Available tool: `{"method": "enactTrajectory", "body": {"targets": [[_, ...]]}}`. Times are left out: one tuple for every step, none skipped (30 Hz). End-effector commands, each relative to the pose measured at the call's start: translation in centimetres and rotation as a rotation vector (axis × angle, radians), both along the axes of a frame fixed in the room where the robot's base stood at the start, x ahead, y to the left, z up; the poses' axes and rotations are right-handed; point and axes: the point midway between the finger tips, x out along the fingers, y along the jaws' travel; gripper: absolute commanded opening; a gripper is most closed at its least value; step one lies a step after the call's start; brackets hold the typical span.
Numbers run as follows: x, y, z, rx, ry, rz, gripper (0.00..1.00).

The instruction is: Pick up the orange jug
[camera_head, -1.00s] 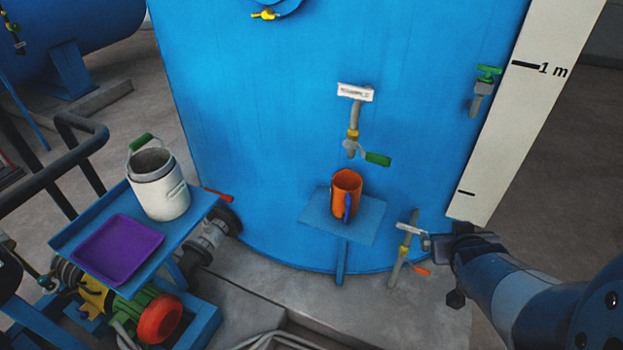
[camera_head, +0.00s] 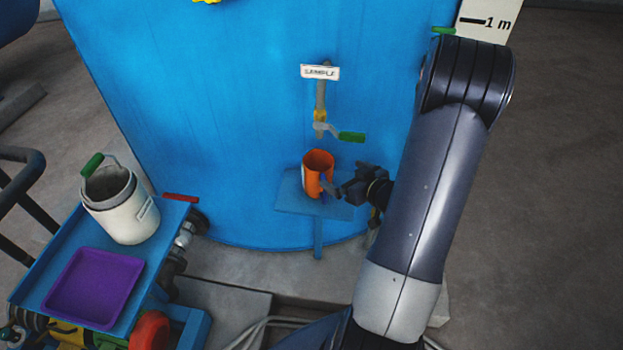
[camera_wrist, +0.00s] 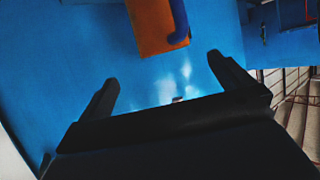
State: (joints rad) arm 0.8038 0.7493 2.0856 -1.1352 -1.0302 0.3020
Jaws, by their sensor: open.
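The orange jug (camera_head: 317,172) stands upright on a small blue shelf (camera_head: 290,200) on the side of the blue tank, below the sample tap. In the wrist view the jug (camera_wrist: 148,25) is at the top, with its blue handle (camera_wrist: 179,20) on its right side, cut off by the frame edge. The jug lies beyond the fingertips.
The sample tap (camera_head: 322,122) with a green lever (camera_head: 351,137) hangs above the jug. At left, a blue bench (camera_head: 38,285) carries a white container (camera_head: 124,212) and a purple tray (camera_head: 60,290). The blue tank (camera_head: 220,120) stands close behind the shelf.

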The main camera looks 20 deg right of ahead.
Motion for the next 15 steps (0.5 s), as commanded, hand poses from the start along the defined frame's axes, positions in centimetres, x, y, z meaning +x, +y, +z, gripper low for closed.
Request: {"method": "enactTrajectory", "body": {"targets": [[0.8,0.3,-0.4,0.001,0.001,0.005,1.00],[1.2,0.4,-0.6,0.001,0.001,0.005,1.00],[1.8,0.5,-0.8,0.000,0.001,0.004,1.00],[2.1,0.6,-0.9,0.000,0.001,0.003,1.00],[2.5,0.6,-1.0,0.000,0.001,0.004,1.00],[2.8,0.7,-1.2,0.000,0.001,0.003,1.00],[3.0,0.7,-1.2,0.000,0.001,0.001,1.00],[3.1,0.7,-1.3,0.000,0.001,0.001,1.00],[3.3,0.8,-1.4,-0.001,0.001,0.001,1.00],[3.4,0.9,-1.5,0.000,0.001,0.002,1.00],[3.6,0.9,-1.5,-0.001,0.002,0.002,1.00],[4.0,1.1,-1.6,-0.001,0.002,0.001,1.00],[4.3,1.2,-1.8,-0.001,0.002,0.002,1.00],[4.6,1.4,-2.0,-0.001,0.003,0.004,1.00],[5.2,1.6,-2.2,0.000,0.003,0.003,1.00]]}}
